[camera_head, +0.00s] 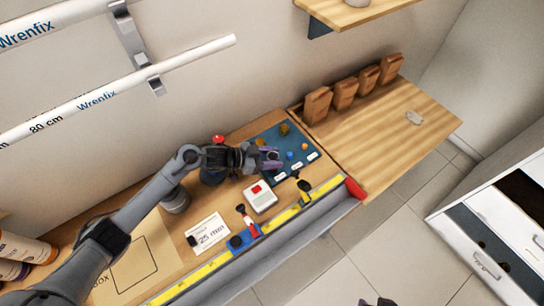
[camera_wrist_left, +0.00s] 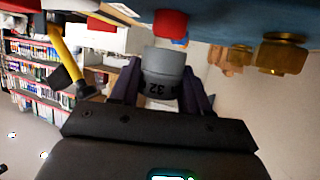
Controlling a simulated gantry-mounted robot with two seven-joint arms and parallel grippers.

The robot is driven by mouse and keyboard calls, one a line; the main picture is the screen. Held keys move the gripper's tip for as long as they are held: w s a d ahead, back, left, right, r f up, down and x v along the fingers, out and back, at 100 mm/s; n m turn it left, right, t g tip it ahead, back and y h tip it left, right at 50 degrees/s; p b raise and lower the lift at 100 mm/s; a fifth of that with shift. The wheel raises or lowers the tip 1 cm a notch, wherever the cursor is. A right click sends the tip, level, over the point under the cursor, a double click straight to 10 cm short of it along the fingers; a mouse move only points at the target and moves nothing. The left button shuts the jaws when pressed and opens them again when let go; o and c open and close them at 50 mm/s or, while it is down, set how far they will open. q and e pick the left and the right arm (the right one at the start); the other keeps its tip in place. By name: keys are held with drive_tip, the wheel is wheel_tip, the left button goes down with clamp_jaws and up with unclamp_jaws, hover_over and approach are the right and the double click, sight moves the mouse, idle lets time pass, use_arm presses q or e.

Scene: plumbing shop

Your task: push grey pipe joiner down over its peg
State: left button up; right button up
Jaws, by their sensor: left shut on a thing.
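My left gripper (camera_head: 268,160) is over the left part of a dark blue board (camera_head: 299,140). In the left wrist view, the gripper (camera_wrist_left: 160,95) is shut on the grey pipe joiner (camera_wrist_left: 164,72), a short cylinder marked 32. In the head view the gripper hides the joiner and peg. Dark tips at the bottom edge (camera_head: 380,302) look like my right gripper; its opening is unclear.
Brass fittings (camera_wrist_left: 284,54) stand on the board beside the joiner. A white box with a red button (camera_head: 260,198), a yellow rule (camera_head: 208,269) and a 25 mm card (camera_head: 208,234) lie in front. The wooden top at right (camera_head: 385,125) is mostly clear.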

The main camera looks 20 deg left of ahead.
use_arm(q)
drive_tip(key=shift+f, duration=0.15)
drive_tip(key=shift+f+b, duration=0.35)
drive_tip(key=shift+f, duration=0.05)
drive_tip(key=shift+f+b, duration=0.4)
drive_tip(key=shift+f, duration=0.25)
drive_tip(key=o, duration=1.1)
drive_tip(key=p+v, duration=0.1)
drive_tip(key=v, duration=0.9)
drive_tip(key=shift+s+a+r, duration=0.15)
drive_tip(key=shift+s+a, duration=0.05)
drive_tip(key=shift+a, duration=0.05)
